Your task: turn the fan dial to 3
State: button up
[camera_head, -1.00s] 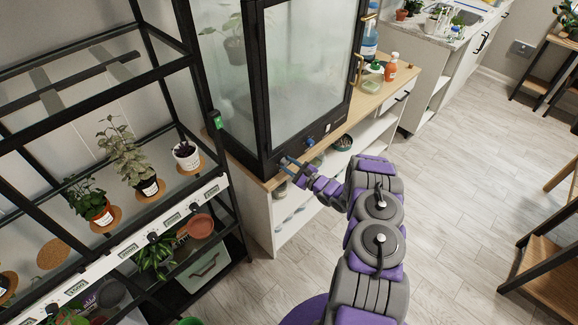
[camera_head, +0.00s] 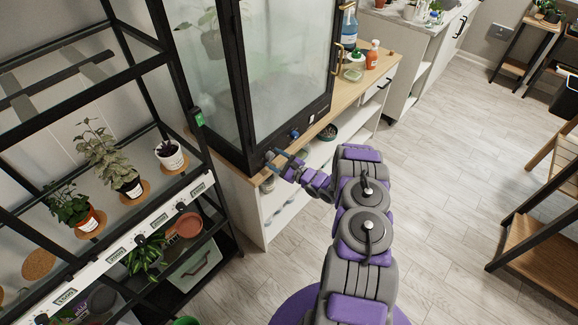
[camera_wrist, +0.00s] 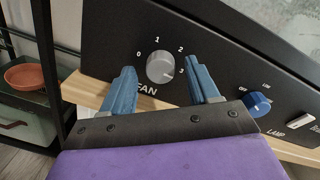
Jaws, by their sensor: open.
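The fan dial (camera_wrist: 160,67) is a round grey knob on the black front panel of the glass cabinet (camera_head: 280,75). Marks 0, 1, 2 and 3 run around it, with the word FAN below. I cannot tell for sure which mark it points to. My gripper (camera_head: 275,162) is at the panel's lower left corner in the head view. In the wrist view its two blue fingers are open, one on each lower side of the dial. A gap shows between each finger and the knob, and nothing is held. The head view mostly hides the dial behind the fingers.
A blue lamp knob (camera_wrist: 257,104) and a light switch (camera_wrist: 300,121) sit to the dial's right on the panel. The black plant shelf (camera_head: 203,150) stands close on the left. A spray bottle (camera_head: 348,28) and an orange bottle (camera_head: 372,55) stand on the wooden top.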

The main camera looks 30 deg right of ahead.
jog(key=p+v, duration=0.2)
jog(key=v, duration=1.5)
jog(key=shift+d, duration=0.2)
jog(key=shift+f, duration=0.1)
